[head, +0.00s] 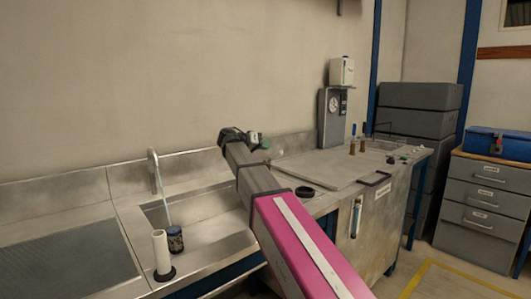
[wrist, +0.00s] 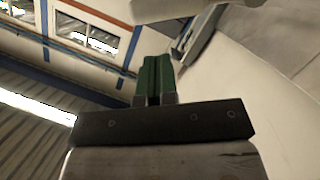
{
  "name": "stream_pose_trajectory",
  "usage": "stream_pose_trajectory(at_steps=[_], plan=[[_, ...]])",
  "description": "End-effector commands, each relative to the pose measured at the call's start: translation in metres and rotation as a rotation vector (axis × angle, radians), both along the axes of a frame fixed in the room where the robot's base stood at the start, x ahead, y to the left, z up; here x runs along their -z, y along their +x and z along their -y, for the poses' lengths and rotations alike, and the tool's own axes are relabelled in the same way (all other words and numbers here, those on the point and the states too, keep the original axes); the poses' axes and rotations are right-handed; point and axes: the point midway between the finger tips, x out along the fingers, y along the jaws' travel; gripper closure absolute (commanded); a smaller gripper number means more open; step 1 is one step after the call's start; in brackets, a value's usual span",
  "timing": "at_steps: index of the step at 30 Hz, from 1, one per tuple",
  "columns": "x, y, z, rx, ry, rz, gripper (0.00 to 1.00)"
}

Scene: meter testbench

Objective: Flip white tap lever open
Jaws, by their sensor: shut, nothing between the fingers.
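My gripper (head: 263,142) is raised over the back of the bench, in front of the wall, in the head view. In the wrist view its green fingers (wrist: 153,78) stand side by side, shut and empty.
Upright blue-topped fittings (head: 352,140) stand at the back right. Grey drawers (head: 485,205) stand at the far right.

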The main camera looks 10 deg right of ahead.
Motion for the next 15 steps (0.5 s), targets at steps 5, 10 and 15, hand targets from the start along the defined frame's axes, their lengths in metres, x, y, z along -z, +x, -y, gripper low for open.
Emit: stream_pose_trajectory(at_steps=[5,10,15], plan=[[-0.007,-0.014,-0.029,-0.004,0.002,0.000,1.00],[-0.015,-0.026,-0.056,-0.004,0.002,0.000,1.00],[-0.020,-0.035,-0.076,-0.003,0.001,-0.001,1.00]])
